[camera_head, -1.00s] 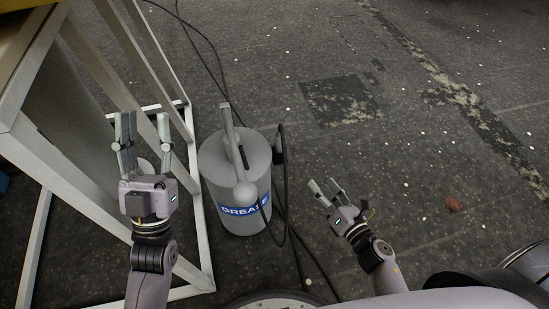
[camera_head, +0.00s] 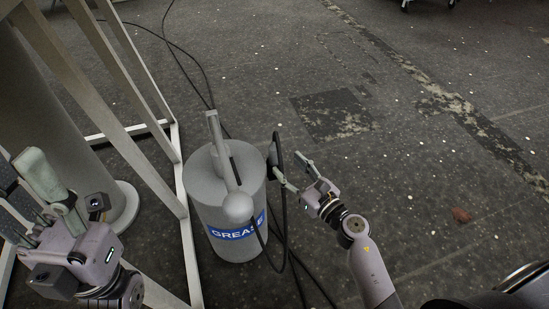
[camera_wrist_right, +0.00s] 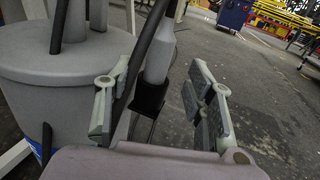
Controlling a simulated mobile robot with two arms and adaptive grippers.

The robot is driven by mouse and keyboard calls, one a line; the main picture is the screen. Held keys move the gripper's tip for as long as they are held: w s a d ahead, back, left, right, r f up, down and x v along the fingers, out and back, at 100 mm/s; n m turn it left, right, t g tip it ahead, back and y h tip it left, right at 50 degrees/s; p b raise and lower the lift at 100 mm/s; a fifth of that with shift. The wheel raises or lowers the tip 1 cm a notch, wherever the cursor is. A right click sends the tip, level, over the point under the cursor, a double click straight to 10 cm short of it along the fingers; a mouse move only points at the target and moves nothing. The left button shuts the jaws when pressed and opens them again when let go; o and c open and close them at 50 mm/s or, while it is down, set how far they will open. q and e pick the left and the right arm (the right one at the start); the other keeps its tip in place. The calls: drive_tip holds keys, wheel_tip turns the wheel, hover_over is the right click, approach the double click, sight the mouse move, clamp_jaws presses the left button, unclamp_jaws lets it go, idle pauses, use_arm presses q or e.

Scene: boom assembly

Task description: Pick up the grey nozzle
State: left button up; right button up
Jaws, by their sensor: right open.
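The grey nozzle (camera_wrist_right: 161,55) stands nearly upright in a black holder (camera_wrist_right: 148,97) at the side of the grey grease drum (camera_head: 203,190). In the wrist view it rises between the two fingers of my right gripper (camera_wrist_right: 160,100), with a gap to the right finger. I cannot tell whether the left finger touches it or the hose in front. In the head view my right gripper (camera_head: 290,168) is open just right of the drum and holder. My left gripper (camera_head: 26,172) is at the lower left, its fingers apart and empty, partly cut off by the frame edge.
A black hose (camera_head: 284,220) loops down beside the drum, and another stretch crosses close to the right gripper's left finger. A pale metal frame (camera_head: 188,240) stands left of the drum. The floor to the right is open.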

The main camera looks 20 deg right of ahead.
sight(278, 157)
drive_tip(key=x, duration=0.3)
drive_tip(key=b+x, duration=0.1)
drive_tip(key=x, duration=0.3)
drive_tip(key=shift+w+f, duration=0.15)
drive_tip(key=shift+f, duration=0.1)
drive_tip(key=shift+c, duration=0.2)
clamp_jaws()
